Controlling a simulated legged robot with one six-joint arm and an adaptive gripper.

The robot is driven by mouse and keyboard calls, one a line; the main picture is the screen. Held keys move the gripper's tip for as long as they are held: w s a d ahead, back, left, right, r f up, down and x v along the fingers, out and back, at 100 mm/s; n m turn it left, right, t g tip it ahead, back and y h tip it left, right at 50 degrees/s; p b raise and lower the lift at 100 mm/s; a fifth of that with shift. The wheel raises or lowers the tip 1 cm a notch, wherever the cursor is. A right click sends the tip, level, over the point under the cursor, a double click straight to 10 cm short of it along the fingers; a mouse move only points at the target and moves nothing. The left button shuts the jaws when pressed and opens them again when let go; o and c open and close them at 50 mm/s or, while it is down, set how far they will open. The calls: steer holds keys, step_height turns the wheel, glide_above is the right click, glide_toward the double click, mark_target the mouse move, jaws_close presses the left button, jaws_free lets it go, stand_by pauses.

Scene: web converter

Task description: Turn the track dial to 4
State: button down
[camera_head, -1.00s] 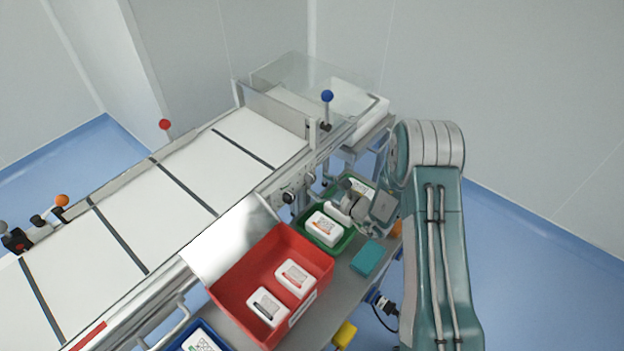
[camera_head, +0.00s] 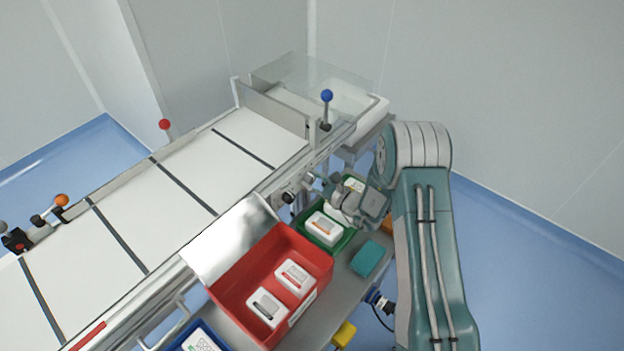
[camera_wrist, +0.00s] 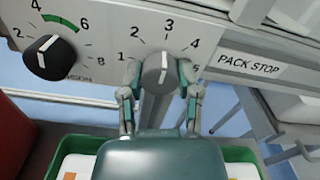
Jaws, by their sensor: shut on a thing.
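In the wrist view, a grey dial (camera_wrist: 158,77) sits on the pale panel, with the numbers 1 to 5 in an arc around it. Its white pointer mark points up, close to the 3. Its name label is hidden. My gripper (camera_wrist: 162,72) is shut on this dial, one finger on each side. In the head view, my gripper (camera_head: 318,183) reaches the machine's side panel above the green bin, and it hides the dial there.
A black tension knob (camera_wrist: 48,57) is left of the dial, and a "PACK STOP" label (camera_wrist: 248,65) is right. Below my arm are a green bin (camera_head: 340,243) with white packs, a red bin (camera_head: 240,290) and a teal block (camera_head: 370,258). A blue-knobbed lever (camera_head: 327,97) stands above.

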steer(key=m, duration=0.4)
steer(key=shift+m, duration=0.4)
steer(key=shift+w+m, duration=0.1)
steer(key=shift+m, duration=1.8)
steer(key=shift+r, duration=0.1)
steer(key=shift+c, duration=1.5)
jaws_free()
steer(key=v, duration=1.2)
